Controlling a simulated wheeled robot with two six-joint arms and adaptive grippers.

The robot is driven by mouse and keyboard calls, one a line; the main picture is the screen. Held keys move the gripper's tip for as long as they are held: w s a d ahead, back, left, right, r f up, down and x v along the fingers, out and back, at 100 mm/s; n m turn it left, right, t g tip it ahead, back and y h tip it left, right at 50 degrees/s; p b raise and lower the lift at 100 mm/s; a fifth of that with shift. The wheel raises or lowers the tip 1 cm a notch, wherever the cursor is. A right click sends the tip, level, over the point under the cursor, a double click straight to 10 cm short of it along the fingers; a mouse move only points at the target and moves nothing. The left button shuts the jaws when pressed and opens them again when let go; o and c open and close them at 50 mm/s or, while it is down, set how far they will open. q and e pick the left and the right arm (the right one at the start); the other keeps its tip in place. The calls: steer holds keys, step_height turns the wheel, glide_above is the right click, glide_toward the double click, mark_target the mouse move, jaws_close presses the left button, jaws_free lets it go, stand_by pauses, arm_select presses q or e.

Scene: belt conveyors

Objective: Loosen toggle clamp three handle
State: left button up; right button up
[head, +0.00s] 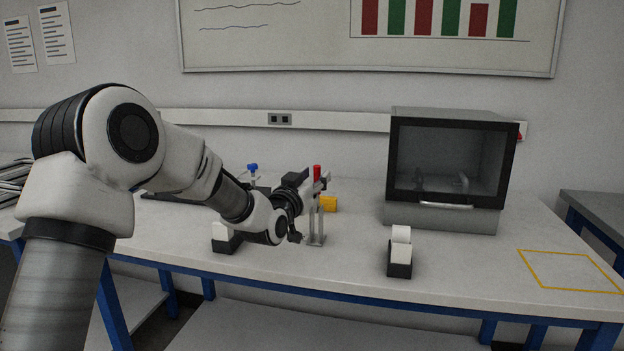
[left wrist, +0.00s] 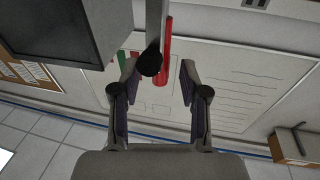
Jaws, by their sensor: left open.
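A toggle clamp with a red handle (head: 317,172) stands on a metal post with a small foot plate (head: 317,241) on the workbench. The handle points up in the head view. My left gripper (head: 318,184) is at the clamp, just by the red handle. In the left wrist view its jaws (left wrist: 159,72) are open, with the red handle (left wrist: 165,48) between and slightly beyond the fingertips, apart from both. A grey clamp bar (left wrist: 155,22) with a black tip runs beside the handle. My wrist hides part of the clamp in the head view. My right gripper is out of view.
A blue-topped clamp (head: 252,168) stands behind my left arm. A yellow block (head: 328,204) is behind the post. Black-and-white blocks (head: 400,251) and a windowed grey cabinet (head: 447,215) stand on the bench (head: 340,270). A yellow outline (head: 570,270) at right is empty.

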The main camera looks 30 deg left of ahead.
arm_select(q)
steer(key=s+f, duration=0.1)
steer(key=s, duration=1.1)
steer(key=shift+d, duration=0.25)
steer(key=shift+f, duration=0.2)
